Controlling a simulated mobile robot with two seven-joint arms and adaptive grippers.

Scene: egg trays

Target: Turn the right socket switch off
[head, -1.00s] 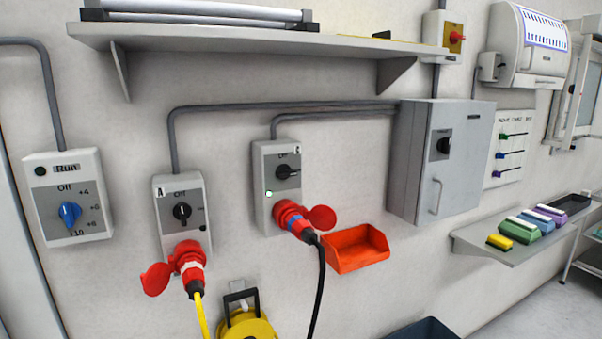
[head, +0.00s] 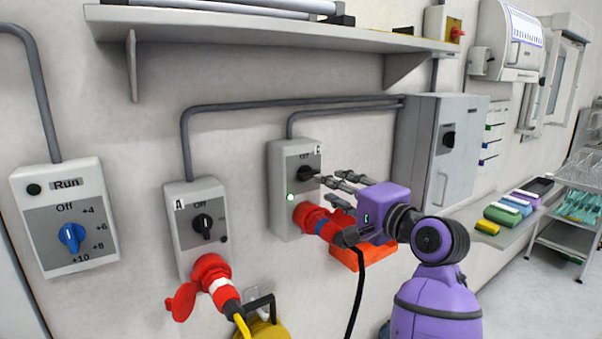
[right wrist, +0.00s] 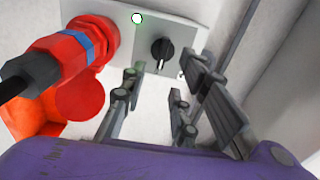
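The right socket (head: 280,215) is a grey wall box with a black rotary switch (head: 308,174), a lit green lamp and a red plug (head: 318,224) with a black cable. The switch pointer is turned sideways to the right, away from the Off label above it. My right gripper (head: 334,180), purple with grey fingers, is just right of the switch. In the right wrist view the switch (right wrist: 162,52) appears between the two spread fingers (right wrist: 165,75), just beyond their tips. The gripper is open and empty; I see no clear contact. My left gripper is not in view.
The left socket (head: 183,240), with its own switch and red plug, is to the left. A dial box (head: 35,230) is further left. A shelf (head: 250,32) overhangs above.

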